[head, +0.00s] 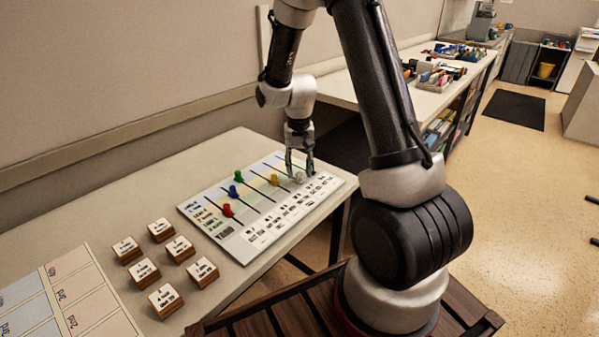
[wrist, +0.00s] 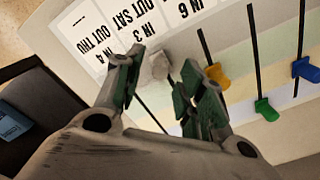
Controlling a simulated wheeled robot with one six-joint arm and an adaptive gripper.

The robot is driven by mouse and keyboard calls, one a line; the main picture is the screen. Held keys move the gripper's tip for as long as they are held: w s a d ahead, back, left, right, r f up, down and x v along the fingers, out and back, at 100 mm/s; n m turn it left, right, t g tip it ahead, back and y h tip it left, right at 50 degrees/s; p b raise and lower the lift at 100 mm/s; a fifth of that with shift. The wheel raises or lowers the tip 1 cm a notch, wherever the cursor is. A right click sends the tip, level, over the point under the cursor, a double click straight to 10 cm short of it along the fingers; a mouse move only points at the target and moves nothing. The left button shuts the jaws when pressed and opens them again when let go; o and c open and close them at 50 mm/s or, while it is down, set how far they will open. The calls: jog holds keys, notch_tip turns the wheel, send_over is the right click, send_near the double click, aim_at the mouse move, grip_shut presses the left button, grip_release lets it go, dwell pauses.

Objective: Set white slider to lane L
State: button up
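The white slider (wrist: 157,66) is a pale knob on the slider board (head: 243,249), at the label-row end of its slot. It also shows in the head view (head: 298,178), partly behind my fingers. My gripper (head: 300,170) points down at the board's right end. In the wrist view my gripper (wrist: 161,68) has its fingers apart, one on each side of the white slider, with gaps visible. Part of the white slider's slot shows between the fingers. The lane lettering is too small to read.
The yellow slider (head: 274,180) is in the neighbouring slot, close to one finger. Green (head: 239,176), blue (head: 234,191) and red (head: 228,210) sliders stand further left. Several lettered wooden blocks (head: 161,230) lie left of the board. A wall (head: 120,70) rises behind the table.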

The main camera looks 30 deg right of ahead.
aim_at(287, 175)
jog(key=shift+f, duration=0.95)
grip_shut()
jog(key=shift+w+a, duration=0.3)
jog(key=shift+w, duration=0.45)
jog(key=shift+w+a, duration=0.35)
jog(key=shift+w, duration=0.45)
jog(key=shift+w+a, duration=0.3)
jog(key=shift+w, duration=0.45)
grip_release()
jog(key=shift+r, duration=0.1)
